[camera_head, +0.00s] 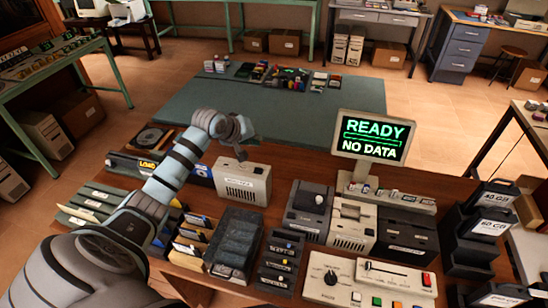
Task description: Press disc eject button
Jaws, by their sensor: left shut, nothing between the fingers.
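My left arm reaches in from the lower left, and its gripper (241,154) is shut and empty, pointing down over the back of a beige box (245,187) with slots in its front. The fingertips are near the box's top; I cannot tell whether they touch it. Left of it, a dark unit with a round disc (150,138) on top has a lit yellow label (147,165) on its front, partly hidden by my arm. No eject button can be made out. My right gripper is not in view.
A monitor (371,137) reading "READY NO DATA" stands on the wooden table, with several drive units (352,226) before it. A control panel (370,285) with a lever is at the front. Black cartridges (492,195) stand at right. The green mat (300,118) behind is mostly clear.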

